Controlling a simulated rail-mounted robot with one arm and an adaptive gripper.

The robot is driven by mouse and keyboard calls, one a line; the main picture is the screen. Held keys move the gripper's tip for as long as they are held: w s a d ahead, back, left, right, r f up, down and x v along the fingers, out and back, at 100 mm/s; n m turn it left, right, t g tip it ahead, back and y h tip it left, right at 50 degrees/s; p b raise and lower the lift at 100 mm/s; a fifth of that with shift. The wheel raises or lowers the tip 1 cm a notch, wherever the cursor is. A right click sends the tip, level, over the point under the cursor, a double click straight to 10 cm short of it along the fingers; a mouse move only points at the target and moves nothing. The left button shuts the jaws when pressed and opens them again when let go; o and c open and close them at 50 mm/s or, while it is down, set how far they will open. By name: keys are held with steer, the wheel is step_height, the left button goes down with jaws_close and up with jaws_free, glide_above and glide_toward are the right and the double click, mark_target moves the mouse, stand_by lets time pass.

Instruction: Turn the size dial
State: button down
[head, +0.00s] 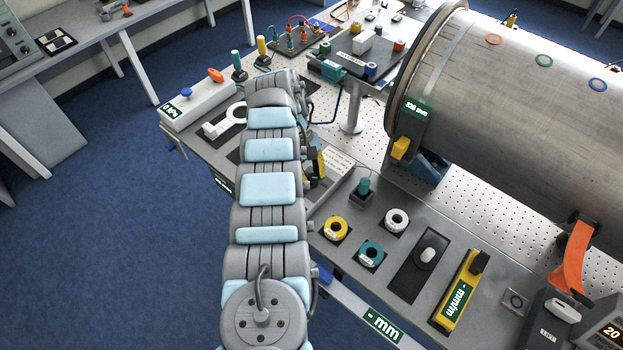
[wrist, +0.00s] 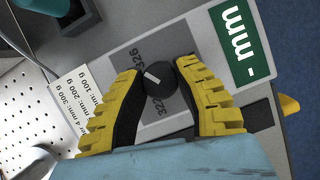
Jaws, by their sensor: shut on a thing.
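The size dial (wrist: 162,78) is a round black knob with a pale pointer mark, on a grey plate (wrist: 150,40) with printed numbers, one reading 326. Other numbers are partly covered. My gripper (wrist: 160,72) has its yellow-and-black fingers on both sides of the knob, shut on it. In the head view my gripper (head: 316,165) shows only as a bit of yellow beside my arm, and my arm hides the dial. A green display (wrist: 245,43) beside the dial plate reads "- mm".
A printed card (wrist: 88,98) with gram values lies beside the dial. A teal knob (head: 363,186) stands near my gripper. Yellow, teal and white rings (head: 397,220) sit on the bench. A large metal pipe (head: 510,110) lies at the right. Blue floor is open at left.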

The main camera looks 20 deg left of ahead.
mark_target(312, 177)
steer(key=shift+d+m+g+b, duration=0.1)
steer(key=shift+m+g+b, duration=0.3)
steer(key=shift+b, duration=1)
steer(key=c, duration=0.7)
jaws_free()
steer(key=shift+d+f, duration=0.1)
steer(key=shift+r, duration=0.2)
steer(key=shift+r, duration=4.85)
